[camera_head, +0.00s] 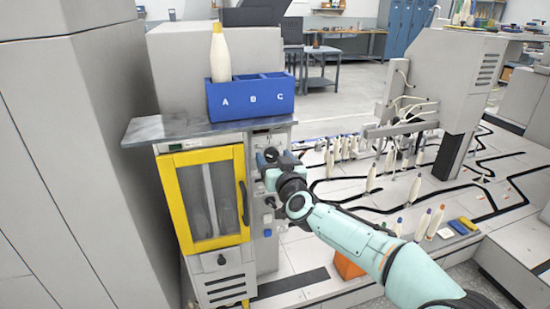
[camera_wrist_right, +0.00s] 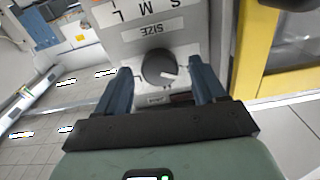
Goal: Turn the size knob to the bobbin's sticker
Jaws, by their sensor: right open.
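The dark round size knob (camera_wrist_right: 156,66) sits on a grey panel in the right wrist view, with a white pointer mark toward the right. Its SIZE label (camera_wrist_right: 146,34) and the letters S, M, L appear upside down. My right gripper (camera_wrist_right: 161,72) is open, its two fingers on either side of the knob; I cannot tell whether they touch it. In the head view my right gripper (camera_head: 268,158) is at the machine's panel and hides the knob. A cream bobbin (camera_head: 220,58) with a yellow top stands in compartment A of the blue tray (camera_head: 250,104). No sticker is readable.
The tray stands on a metal shelf (camera_head: 150,130) above a yellow-framed door (camera_head: 172,205), left of my right gripper. Several bobbins (camera_head: 372,176) stand on the light floor to the right. A tall grey cabinet (camera_head: 70,150) fills the left.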

